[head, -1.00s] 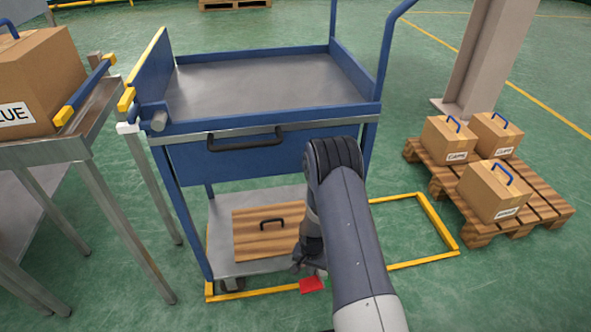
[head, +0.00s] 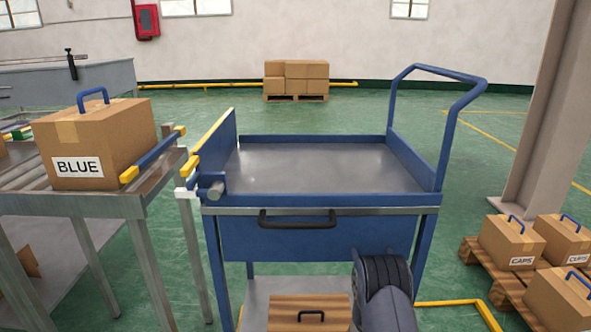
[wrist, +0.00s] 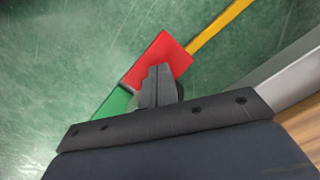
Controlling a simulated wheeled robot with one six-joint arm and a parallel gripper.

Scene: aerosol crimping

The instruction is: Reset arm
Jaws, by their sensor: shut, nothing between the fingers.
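My arm shows at the bottom of the head view, in front of the blue cart (head: 300,199), with its dark joint beside the cart's lower shelf. The gripper itself is below the head picture. In the wrist view my gripper (wrist: 158,72) is shut and empty, its fingertips together above the floor. Beyond the fingertips a red patch (wrist: 160,60) and a green patch (wrist: 112,104) lie on the floor, in line with a yellow strip (wrist: 218,26). The cart's top tray is empty and its drawer is closed.
A wooden lid or box (head: 290,314) with a black handle is on the cart's lower shelf. A box labelled BLUE (head: 120,140) stands on the roller table at left. A pallet (head: 487,276) with several boxes is at right. A pillar (head: 545,110) rises behind it.

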